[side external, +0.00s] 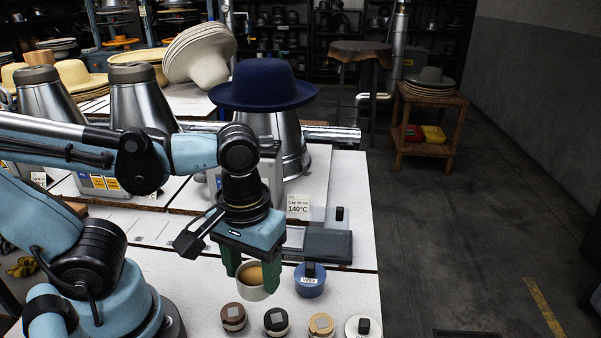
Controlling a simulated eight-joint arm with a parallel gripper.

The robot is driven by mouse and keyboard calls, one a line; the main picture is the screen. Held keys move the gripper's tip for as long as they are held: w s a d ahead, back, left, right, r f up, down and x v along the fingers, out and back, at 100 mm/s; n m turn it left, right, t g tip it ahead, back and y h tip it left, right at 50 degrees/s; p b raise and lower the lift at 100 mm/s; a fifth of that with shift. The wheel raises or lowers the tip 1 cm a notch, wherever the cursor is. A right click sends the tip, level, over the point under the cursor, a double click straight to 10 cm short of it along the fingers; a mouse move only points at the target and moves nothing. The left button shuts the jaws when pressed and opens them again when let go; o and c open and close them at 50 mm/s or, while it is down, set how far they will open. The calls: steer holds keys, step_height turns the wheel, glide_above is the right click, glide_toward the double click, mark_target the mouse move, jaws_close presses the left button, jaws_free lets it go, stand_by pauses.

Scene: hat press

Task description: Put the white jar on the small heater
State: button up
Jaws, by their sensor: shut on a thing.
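The white jar (252,293) is open at the top and shows something tan inside. My gripper (256,277) points down with its green fingers on either side of the jar, shut on it. The jar looks upright; I cannot tell whether its base touches the white table. No thing is clearly marked as the small heater. A low round white thing with a black top piece (364,327) stands at the front right, partly cut off by the picture's lower edge. A flat dark grey block (328,245) lies behind the jar.
A blue labelled pot (310,283) stands close right of the jar. Small lidded jars, brown (233,318), black (276,322) and tan (321,325), stand in front. Behind, a navy hat (263,84) sits on a metal form, with a 140°C sign (298,207) nearby.

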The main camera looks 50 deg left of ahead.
steer(key=shift+s+d+r, duration=0.3)
steer(key=shift+d+r, duration=0.05)
steer(key=shift+d, duration=0.15)
steer(key=shift+s+d+r, duration=0.25)
steer(key=shift+d+r, duration=0.05)
steer(key=shift+d, duration=0.15)
steer(key=shift+w+d+r+n, duration=0.1)
steer(key=shift+w+r+n, duration=0.2)
steer(key=shift+n, duration=0.3)
steer(key=w+a+r+n, duration=0.2)
steer(key=w+a+n, duration=0.2)
steer(key=w+n, duration=1.05)
steer(key=a+f, duration=0.2)
steer(key=a, duration=0.1)
steer(key=w+a+f+n, duration=0.1)
steer(key=a+f, duration=0.1)
steer(key=a, duration=0.2)
steer(key=w+a+f+n, duration=0.1)
steer(key=a+f, duration=0.2)
steer(key=a, duration=0.1)
glide_above(290, 238)
steer(key=shift+f, duration=2.1)
steer(key=shift+f, duration=0.15)
steer(key=o, duration=1.2)
steer(key=shift+o, duration=0.2)
